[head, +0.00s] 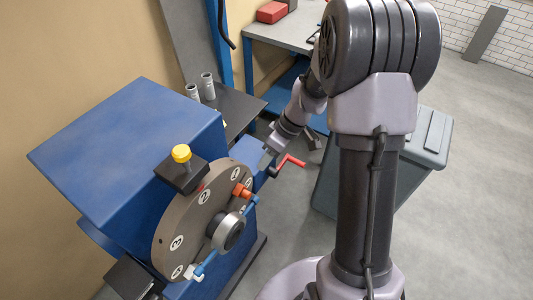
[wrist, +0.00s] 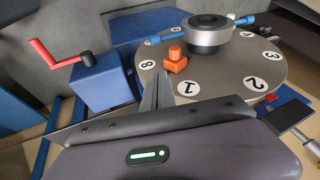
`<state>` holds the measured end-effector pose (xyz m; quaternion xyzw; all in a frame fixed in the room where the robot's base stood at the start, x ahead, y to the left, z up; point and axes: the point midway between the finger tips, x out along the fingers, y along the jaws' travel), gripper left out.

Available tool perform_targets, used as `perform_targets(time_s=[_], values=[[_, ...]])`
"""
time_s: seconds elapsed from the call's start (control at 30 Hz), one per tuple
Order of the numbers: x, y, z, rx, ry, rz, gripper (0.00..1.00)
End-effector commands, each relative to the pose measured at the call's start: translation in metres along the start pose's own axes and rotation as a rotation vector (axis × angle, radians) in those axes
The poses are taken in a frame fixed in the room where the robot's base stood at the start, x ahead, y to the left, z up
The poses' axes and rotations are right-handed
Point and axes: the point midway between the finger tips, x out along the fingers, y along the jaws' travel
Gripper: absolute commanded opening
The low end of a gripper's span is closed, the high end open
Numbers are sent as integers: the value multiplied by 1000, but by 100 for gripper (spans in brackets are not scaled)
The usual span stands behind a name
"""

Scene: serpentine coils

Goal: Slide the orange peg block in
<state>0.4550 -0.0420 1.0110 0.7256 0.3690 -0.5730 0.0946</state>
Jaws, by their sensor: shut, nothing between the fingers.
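The orange peg block (head: 243,191) sits on the numbered face of the round grey-brown disc (head: 178,225), near its upper right edge in the head view. In the wrist view the orange peg block (wrist: 175,60) stands between the number 8 and number 1 labels, with a small knob on top. My gripper (wrist: 163,90) is shut and empty. Its fingertips point at the disc's rim just below the block in the wrist view, apparently apart from the block.
A red crank handle (head: 290,162) sticks out from a blue box (wrist: 105,83) beside the disc. A silver hub (head: 228,232) with blue handles stands at the disc's centre. A yellow knob (head: 181,153) is above the disc. A grey bin (head: 425,150) stands at the right.

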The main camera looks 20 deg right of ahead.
Motion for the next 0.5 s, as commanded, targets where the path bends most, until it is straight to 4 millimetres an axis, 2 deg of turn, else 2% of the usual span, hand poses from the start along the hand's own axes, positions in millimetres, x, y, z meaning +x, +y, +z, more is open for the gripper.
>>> perform_targets(time_s=[0.03,0.2,0.4,0.5], values=[[14,0,1,0,-2,-4,0],[50,0,1,2,-1,-4,0],[70,-19,7,4,0,-3,0],[74,-22,8,5,1,-3,0]])
